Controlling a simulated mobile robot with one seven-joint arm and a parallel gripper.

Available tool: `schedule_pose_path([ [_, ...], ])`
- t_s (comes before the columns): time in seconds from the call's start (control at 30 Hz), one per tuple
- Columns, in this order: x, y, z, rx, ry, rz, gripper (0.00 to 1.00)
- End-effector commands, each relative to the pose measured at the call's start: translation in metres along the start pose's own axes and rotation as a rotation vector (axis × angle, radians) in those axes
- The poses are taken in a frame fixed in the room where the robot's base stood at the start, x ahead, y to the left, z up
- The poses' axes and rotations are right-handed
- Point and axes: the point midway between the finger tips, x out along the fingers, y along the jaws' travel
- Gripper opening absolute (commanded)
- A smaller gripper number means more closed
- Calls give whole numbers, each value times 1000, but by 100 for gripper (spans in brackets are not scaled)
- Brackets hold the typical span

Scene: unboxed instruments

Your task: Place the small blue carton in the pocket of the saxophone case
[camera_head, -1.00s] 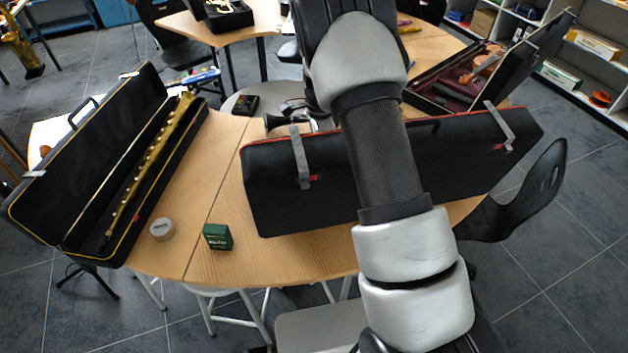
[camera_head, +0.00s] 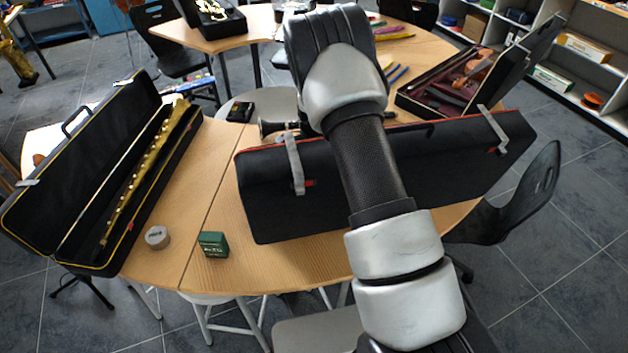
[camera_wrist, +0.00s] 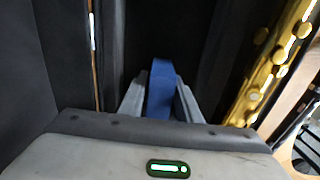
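In the wrist view, my gripper (camera_wrist: 160,100) is shut on the small blue carton (camera_wrist: 161,88), which stands upright between the two fingers. The carton is over a dark case interior (camera_wrist: 190,40), and its lower end is hard to make out against the black. A gold saxophone (camera_wrist: 270,75) with round keys lies to the right. In the head view, a long open black case (camera_head: 188,150) with yellow trim at left holds a straight gold saxophone (camera_head: 145,170). My gripper and the carton do not show there, so I cannot tell from that view which case they are over.
An open violin case (camera_head: 430,103) stands at the right. Bare wood (camera_head: 205,190) shows between the cases.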

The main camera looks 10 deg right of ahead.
Motion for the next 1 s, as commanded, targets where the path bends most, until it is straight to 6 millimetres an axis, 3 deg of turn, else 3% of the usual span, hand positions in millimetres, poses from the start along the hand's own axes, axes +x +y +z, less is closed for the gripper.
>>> schedule_pose_path([
  [0.47, -10, -1, 0, 0, 0, -2, 42],
  [1.0, -112, -1, 0, -1, 1, -3, 42],
])
